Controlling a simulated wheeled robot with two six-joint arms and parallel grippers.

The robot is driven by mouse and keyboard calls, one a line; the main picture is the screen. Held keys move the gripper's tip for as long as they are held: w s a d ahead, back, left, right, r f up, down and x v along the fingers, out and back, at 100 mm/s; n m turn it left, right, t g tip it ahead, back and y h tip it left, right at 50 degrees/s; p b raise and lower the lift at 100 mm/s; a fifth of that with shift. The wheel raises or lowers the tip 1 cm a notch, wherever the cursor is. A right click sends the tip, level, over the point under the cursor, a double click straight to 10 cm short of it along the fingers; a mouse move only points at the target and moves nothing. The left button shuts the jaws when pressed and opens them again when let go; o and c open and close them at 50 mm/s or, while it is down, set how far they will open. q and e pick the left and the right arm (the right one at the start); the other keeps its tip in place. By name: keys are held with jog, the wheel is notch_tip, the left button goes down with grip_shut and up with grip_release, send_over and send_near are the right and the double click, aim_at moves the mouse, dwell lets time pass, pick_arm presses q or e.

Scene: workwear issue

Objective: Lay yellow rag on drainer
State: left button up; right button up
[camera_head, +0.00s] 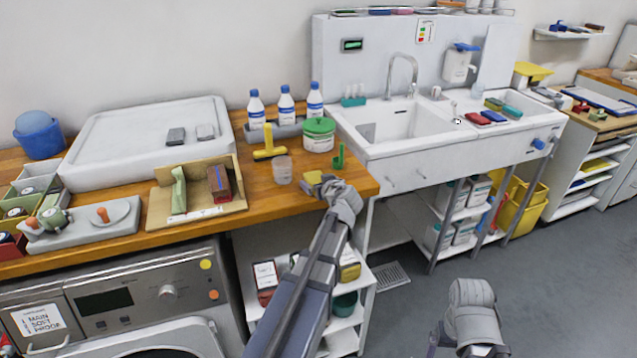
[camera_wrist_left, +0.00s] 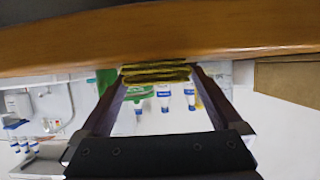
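The folded yellow rag (camera_head: 312,177) is at the front edge of the wooden counter, beside the sink unit. In the left wrist view the rag (camera_wrist_left: 156,73) shows as stacked yellow layers between my two dark fingertips, with no clear gap at either side. My left gripper (camera_head: 326,184) reaches the rag from the front; whether its fingers press on it cannot be made out. The drainer (camera_head: 516,113) is the white draining board right of the sink basin. Folded red, blue, teal and green cloths lie on it. My right arm (camera_head: 473,310) is low at the front; its fingers do not show.
Near the rag stand a clear cup (camera_head: 282,169), a green hook (camera_head: 339,157), a green-lidded tub (camera_head: 319,135) and a yellow tool (camera_head: 269,146). White bottles (camera_head: 286,104) stand behind. A tap (camera_head: 403,72) rises behind the basin. The floor before the sink is clear.

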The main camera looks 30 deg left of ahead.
pick_arm(q)
jog(key=shift+s+d+r, duration=0.25)
jog(key=shift+s+d, duration=0.1)
jog(key=p+v, duration=0.2)
jog(key=v, duration=0.5)
jog(key=shift+f+p, duration=0.3)
jog(key=shift+f, duration=0.05)
